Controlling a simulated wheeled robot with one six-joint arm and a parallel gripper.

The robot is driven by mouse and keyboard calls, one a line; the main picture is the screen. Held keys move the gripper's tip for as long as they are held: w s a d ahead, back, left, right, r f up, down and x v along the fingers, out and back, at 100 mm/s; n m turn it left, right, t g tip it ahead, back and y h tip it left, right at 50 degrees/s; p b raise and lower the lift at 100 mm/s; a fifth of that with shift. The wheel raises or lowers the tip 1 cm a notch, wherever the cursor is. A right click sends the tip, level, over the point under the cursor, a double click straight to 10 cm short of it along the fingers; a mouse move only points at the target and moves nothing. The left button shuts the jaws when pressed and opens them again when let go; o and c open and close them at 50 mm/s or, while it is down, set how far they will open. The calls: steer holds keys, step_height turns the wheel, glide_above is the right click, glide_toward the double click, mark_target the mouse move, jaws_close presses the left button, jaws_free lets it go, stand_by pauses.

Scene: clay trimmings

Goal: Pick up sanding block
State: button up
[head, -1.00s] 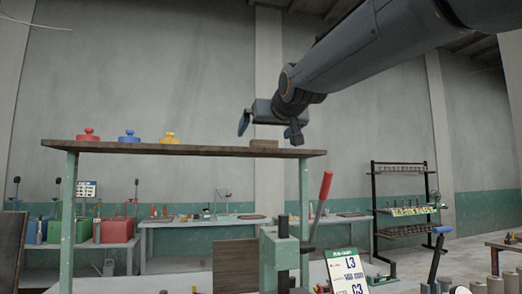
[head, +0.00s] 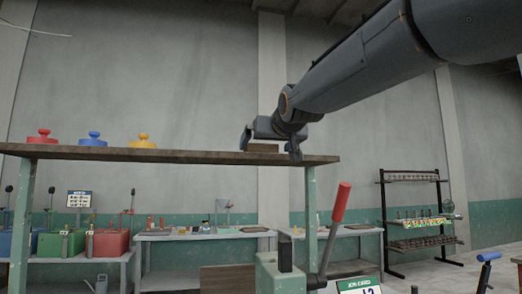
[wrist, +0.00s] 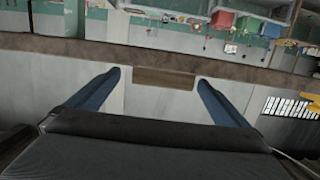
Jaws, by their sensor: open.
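The sanding block (head: 263,147) is a small brown block lying on the high wooden shelf (head: 185,155), near its right end. In the wrist view the block (wrist: 165,78) shows between the fingertips, with a gap on each side. My gripper (head: 271,146) is open, its two fingers reaching down on either side of the block in the head view. The blue fingers also show in the wrist view (wrist: 159,78). I see no contact with the block. Its lower part is hard to make out in the head view.
Red (head: 42,136), blue (head: 93,139) and yellow (head: 143,141) knobbed pieces stand on the shelf to the left, with bare shelf between them and the block. A red-handled lever (head: 340,203) rises below the right end. A dark rack (head: 412,178) stands behind at the right.

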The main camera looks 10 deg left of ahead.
mark_target(263, 146)
steer(key=p+x, duration=0.1)
steer(key=x, duration=0.2)
steer(key=shift+a+p, duration=0.4)
steer(key=shift+x, duration=0.8)
steer(key=shift+d, duration=0.1)
steer(key=c, duration=1.2)
steer(key=shift+o, duration=0.2)
steer(key=shift+r, duration=0.1)
